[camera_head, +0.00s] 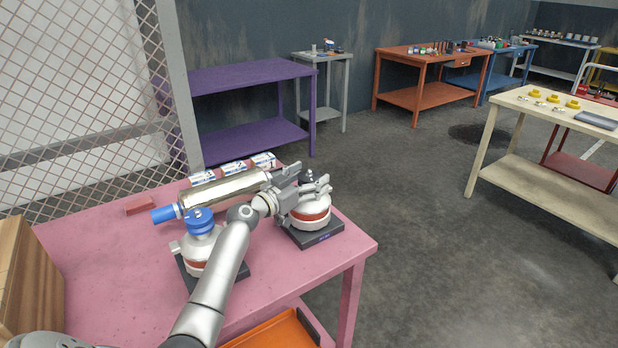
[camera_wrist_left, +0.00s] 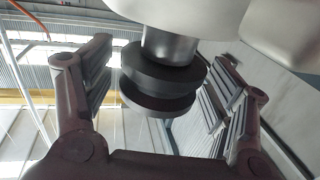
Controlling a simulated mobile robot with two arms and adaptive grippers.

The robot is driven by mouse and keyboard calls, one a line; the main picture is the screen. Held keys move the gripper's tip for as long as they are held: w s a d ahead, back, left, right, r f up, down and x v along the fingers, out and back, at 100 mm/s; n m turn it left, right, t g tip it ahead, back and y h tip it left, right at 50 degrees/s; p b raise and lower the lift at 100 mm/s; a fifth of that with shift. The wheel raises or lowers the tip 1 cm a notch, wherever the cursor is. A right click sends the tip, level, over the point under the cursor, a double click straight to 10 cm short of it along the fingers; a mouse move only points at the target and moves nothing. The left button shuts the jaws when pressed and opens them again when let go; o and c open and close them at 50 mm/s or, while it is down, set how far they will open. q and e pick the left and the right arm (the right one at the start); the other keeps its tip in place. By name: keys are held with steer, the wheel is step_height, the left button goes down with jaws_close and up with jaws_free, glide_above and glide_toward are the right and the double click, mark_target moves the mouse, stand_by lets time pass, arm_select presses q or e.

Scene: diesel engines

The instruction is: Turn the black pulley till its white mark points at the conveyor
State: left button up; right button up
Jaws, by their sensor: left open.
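The black pulley (camera_wrist_left: 160,82) hangs between the spread fingers of my left gripper (camera_wrist_left: 165,75) in the left wrist view, with a gap on each side. It sits on a grey shaft (camera_wrist_left: 170,47). In the head view my left gripper (camera_head: 305,180) is open over the white and red-brown unit (camera_head: 310,213) on a black base, and its fingers mostly hide the pulley there. I cannot see the white mark in either view. I cannot make out a conveyor for certain. My right gripper is not in view.
A similar unit with a blue pulley (camera_head: 200,221) stands beside my left forearm on the pink table (camera_head: 110,270). A wooden box (camera_head: 28,275) is at the left. The table's front right corner is clear.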

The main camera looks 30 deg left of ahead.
arm_select(q)
steer(key=shift+c, duration=0.3)
steer(key=c, duration=1)
steer(key=shift+o, duration=0.2)
steer(key=shift+d+r+n+y+p, duration=0.1)
steer(key=shift+r+n+y+p, duration=0.1)
steer(key=shift+n+y+p, duration=0.45)
steer(key=n+y+p, duration=0.1)
steer(key=y+p, duration=0.2)
steer(key=shift+r, duration=0.1)
steer(key=shift+n+y+p, duration=0.45)
steer(key=shift+p, duration=0.3)
steer(key=shift+f, duration=0.25)
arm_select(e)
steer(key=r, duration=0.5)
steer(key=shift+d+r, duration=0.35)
arm_select(q)
steer(key=o, duration=1)
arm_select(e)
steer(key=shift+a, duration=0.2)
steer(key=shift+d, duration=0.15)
